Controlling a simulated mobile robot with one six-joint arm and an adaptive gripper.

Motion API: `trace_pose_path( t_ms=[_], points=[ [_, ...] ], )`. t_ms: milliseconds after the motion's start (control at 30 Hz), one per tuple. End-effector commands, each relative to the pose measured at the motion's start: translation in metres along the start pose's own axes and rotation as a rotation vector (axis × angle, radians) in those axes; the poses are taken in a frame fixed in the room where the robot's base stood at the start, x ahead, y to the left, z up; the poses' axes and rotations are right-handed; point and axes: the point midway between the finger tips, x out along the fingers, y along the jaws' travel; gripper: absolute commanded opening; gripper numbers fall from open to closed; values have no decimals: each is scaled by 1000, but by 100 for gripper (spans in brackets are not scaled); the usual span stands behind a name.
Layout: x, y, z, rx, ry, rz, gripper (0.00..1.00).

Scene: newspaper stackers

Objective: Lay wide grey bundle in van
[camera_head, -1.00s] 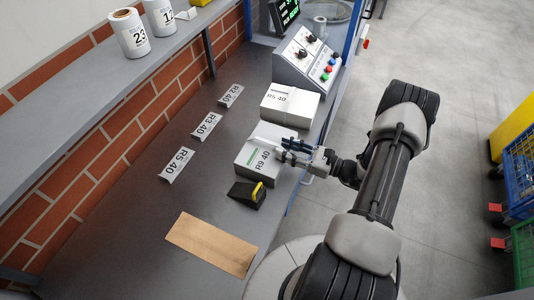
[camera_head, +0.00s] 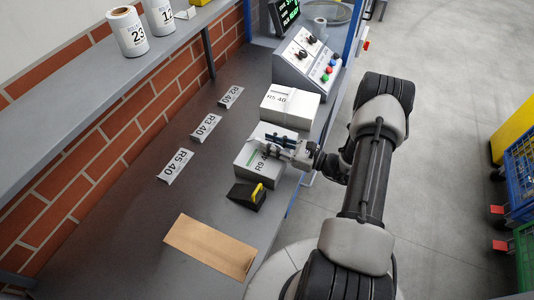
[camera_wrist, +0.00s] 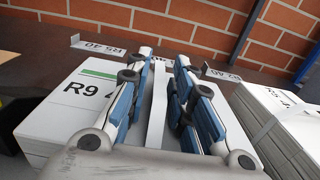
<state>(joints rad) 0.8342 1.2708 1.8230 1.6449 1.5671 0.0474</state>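A pale bundle labelled R9 40 with a green stripe (camera_head: 252,166) lies on the dark bench; it also shows in the wrist view (camera_wrist: 62,113). A second pale bundle labelled R5 40 (camera_head: 292,106) lies behind it, seen at the right of the wrist view (camera_wrist: 287,127). Neither is clearly greyer. My gripper (camera_head: 272,141) is over the R9 bundle. In the wrist view, its blue-padded fingers (camera_wrist: 160,68) are apart, on either side of the bundle's white strap (camera_wrist: 157,100), with gaps showing. Whether they touch the bundle is unclear. No van is recognisable.
A black block with a yellow handle (camera_head: 247,195) sits just in front of the R9 bundle. Brown paper (camera_head: 211,246) and label holders (camera_head: 175,166) lie on the bench. A control console (camera_head: 306,60) stands behind. Blue (camera_head: 522,178) and green crates (camera_head: 526,247) stand far right.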

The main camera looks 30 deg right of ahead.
Motion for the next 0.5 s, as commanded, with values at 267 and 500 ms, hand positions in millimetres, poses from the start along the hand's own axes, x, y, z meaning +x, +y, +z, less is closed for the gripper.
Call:
trace_pose_path(
  t_ms=[267,500],
  points=[
    [0,0,0,0,0,0,0],
    [0,0,0,0,0,0,0]
  ],
)
